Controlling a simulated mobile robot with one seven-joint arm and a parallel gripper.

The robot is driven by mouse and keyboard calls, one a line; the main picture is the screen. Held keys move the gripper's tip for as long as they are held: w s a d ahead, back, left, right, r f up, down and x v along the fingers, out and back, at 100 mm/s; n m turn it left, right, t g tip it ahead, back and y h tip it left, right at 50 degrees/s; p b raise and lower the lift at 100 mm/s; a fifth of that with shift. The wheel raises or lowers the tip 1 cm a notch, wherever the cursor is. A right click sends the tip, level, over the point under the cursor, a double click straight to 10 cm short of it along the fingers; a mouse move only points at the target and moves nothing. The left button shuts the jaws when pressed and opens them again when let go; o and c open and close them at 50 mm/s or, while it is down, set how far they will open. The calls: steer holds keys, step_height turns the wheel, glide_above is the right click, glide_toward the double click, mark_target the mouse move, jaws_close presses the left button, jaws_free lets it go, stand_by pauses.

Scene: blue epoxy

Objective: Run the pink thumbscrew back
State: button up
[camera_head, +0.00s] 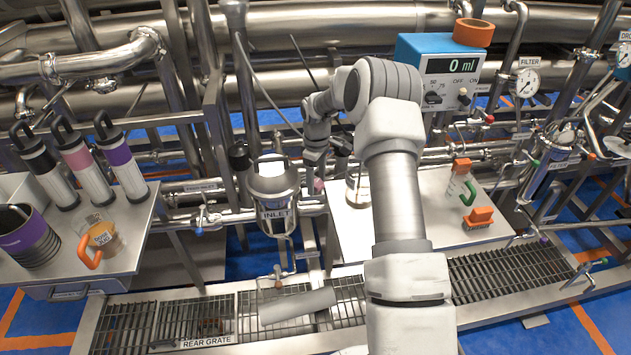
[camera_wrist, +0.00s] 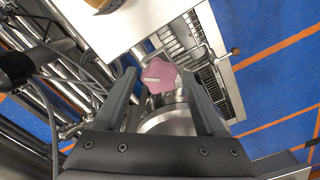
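The pink thumbscrew (camera_wrist: 158,76) is a lobed knob with a pale bar across its face. In the wrist view it sits between the two dark fingers of my gripper (camera_wrist: 159,85), near their tips. There is a gap between the knob and the fingers, so my gripper is open around it. A round metal body shows behind the knob. In the head view a small pink patch (camera_head: 318,186), likely the same knob, shows just right of the INLET vessel (camera_head: 273,190), below my wrist. My arm hides part of that area, and the fingers are hard to make out there.
A left table (camera_head: 143,238) holds several canisters and a cup. Pipes run close behind. Floor grates (camera_head: 205,315) lie in front.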

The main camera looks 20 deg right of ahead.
mark_target(316, 182)
step_height(316, 182, up, 6)
steer(key=p, duration=0.3)
steer(key=shift+p, duration=0.4)
step_height(316, 182, up, 17)
steer(key=p, duration=0.1)
steer(key=s+a+r+m+t, duration=0.1)
steer(key=s+a+r, duration=0.2)
steer(key=s+r, duration=0.15)
steer(key=s+a+r+m, duration=0.1)
steer(key=s+a+r, duration=0.25)
steer(key=r, duration=0.25)
steer(key=s+a+r+m+t, duration=0.2)
steer(key=s, duration=0.8)
steer(key=s+a+r+m+t, duration=0.1)
steer(key=s+a+r+m, duration=0.15)
steer(key=s, duration=0.65)
steer(key=s+a+f+m+t, duration=0.1)
steer(key=s+f+m, duration=0.1)
steer(key=s, duration=0.7)
steer(key=shift+a+f+t+p, duration=0.15)
steer(key=shift+f+t+p, duration=0.15)
steer(key=shift+f, duration=0.45)
